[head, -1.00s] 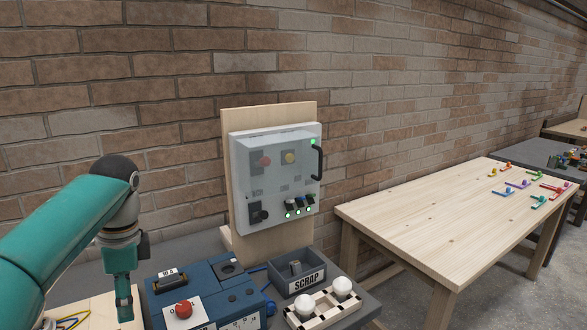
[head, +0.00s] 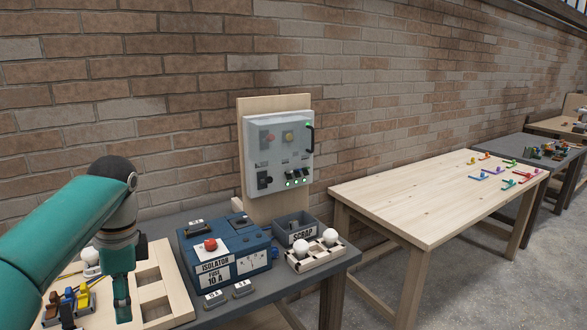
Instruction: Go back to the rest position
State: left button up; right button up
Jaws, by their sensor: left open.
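My left gripper (head: 122,306) hangs at the lower left on its teal arm, pointing down, in front of a pale wooden rack on the grey bench. It is open, and I see nothing between its fingers. My right gripper is not in view. A grey panel box (head: 278,156) with a clear cover, a black handle and green lights stands on a wooden backboard (head: 242,120). The blue isolator box (head: 224,250) with a red button and a "FUSE 10 A" label sits on the bench, right of my gripper and apart from it.
A grey scrap bin (head: 294,228) and a checkered holder (head: 315,260) with white knobs stand right of the isolator. Colored clips lie in the lower left. A wooden table (head: 420,205) holds several small colored pieces. Floor (head: 480,290) is clear at the lower right.

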pick_arm(q)
jog(key=d+f+n+h, duration=0.1)
jog(key=d+f, duration=0.3)
jog(key=f, duration=0.6)
jog(key=d+f+n+h, duration=0.1)
jog(key=d+f, duration=0.2)
jog(key=f, duration=0.7)
jog(key=d+f+n+h, duration=0.15)
jog(key=d+f, duration=0.25)
jog(key=f, duration=0.6)
jog(key=s+d+f+n+h, duration=0.1)
jog(key=s+d+f+n, duration=0.2)
jog(key=s, duration=0.7)
jog(key=s+d+f+n+t+h, duration=0.1)
jog(key=s+d+f+n, duration=0.2)
jog(key=s+f+n, duration=0.4)
jog(key=s+f, duration=0.4)
jog(key=f, duration=0.1)
jog(key=shift+s+d+t, duration=0.25)
jog(key=shift+d+t, duration=0.05)
